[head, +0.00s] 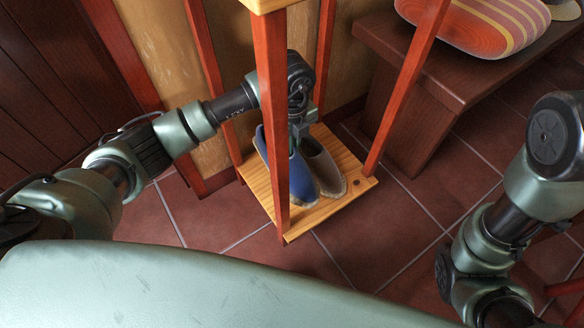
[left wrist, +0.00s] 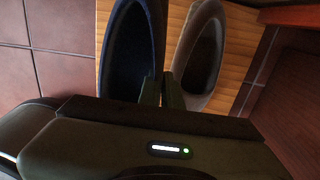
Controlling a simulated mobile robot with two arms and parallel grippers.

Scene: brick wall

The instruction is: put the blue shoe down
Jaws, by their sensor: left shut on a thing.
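The blue shoe (head: 302,184) is at the lower wooden shelf (head: 342,153) of a rack, partly hidden by a red front post. In the left wrist view the blue shoe (left wrist: 122,62) shows its dark opening on the left. My left gripper (head: 298,132) reaches down from above between the posts. In the left wrist view its fingers (left wrist: 165,88) are close together at the blue shoe's inner side wall, shut on it. I cannot tell whether the sole touches the board. My right gripper is out of view.
A grey-brown shoe (head: 328,172) stands close beside the blue one on the right. Red posts (head: 272,130) surround the shelf. A dark wooden bench (head: 455,75) with a striped cushion (head: 480,22) is at the upper right. A wall is behind the rack.

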